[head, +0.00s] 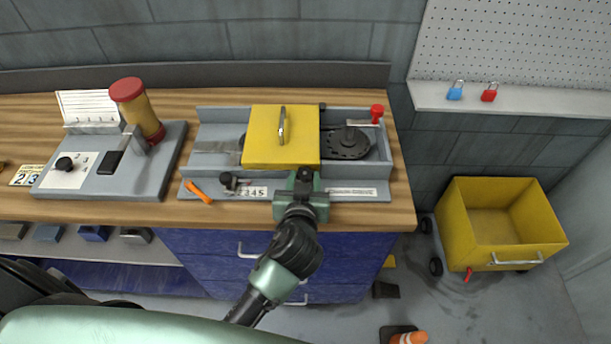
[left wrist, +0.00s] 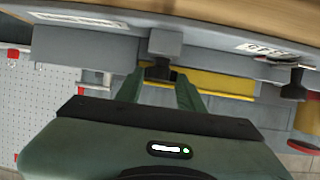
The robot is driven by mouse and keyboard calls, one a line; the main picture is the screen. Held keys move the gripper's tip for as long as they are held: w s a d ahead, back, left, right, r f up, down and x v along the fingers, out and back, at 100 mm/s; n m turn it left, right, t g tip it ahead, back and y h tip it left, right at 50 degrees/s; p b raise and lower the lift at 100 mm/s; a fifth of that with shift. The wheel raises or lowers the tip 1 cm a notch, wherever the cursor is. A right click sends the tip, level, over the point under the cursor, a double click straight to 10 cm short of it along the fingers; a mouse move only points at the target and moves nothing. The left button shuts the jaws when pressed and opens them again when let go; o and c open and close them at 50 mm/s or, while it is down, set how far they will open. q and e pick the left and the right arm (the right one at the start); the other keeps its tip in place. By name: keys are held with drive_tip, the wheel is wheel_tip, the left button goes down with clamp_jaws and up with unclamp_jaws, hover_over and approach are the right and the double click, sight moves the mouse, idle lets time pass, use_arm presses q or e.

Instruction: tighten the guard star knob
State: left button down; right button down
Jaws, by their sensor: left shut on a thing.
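The yellow guard (head: 265,137) with a metal handle lies closed over the middle of the grey machine. My left gripper (head: 306,182) is at the machine's front edge, just below the guard's front right corner. In the left wrist view its two green fingers (left wrist: 162,88) are shut on a dark knob (left wrist: 158,72), which sits at a grey block (left wrist: 165,44). The knob's star shape cannot be made out, and the gripper mostly hides it in the head view. My right gripper is not in view.
Another black knob (head: 228,180) and an orange-handled tool (head: 198,192) are left of the gripper. A red knob (head: 377,112) stands at the machine's right. A grey fixture with a red-capped cylinder (head: 137,105) stands left. A yellow cart (head: 500,218) stands on the floor right.

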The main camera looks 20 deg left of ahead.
use_arm(q)
drive_tip(key=m+h+p, duration=0.1)
drive_tip(key=h, duration=0.1)
drive_tip(key=a+m+h+p, duration=0.1)
drive_tip(key=m+p, duration=0.1)
drive_tip(key=shift+r+h+p, duration=0.2)
drive_tip(key=shift+h+p, duration=0.1)
drive_tip(key=shift+h, duration=0.1)
drive_tip(key=shift+f+m+h+p, duration=0.1)
drive_tip(key=shift+m+h+p, duration=0.55)
drive_tip(key=shift+m+h, duration=0.15)
drive_tip(key=c, duration=0.9)
unclamp_jaws()
drive_tip(key=shift+f, duration=0.1)
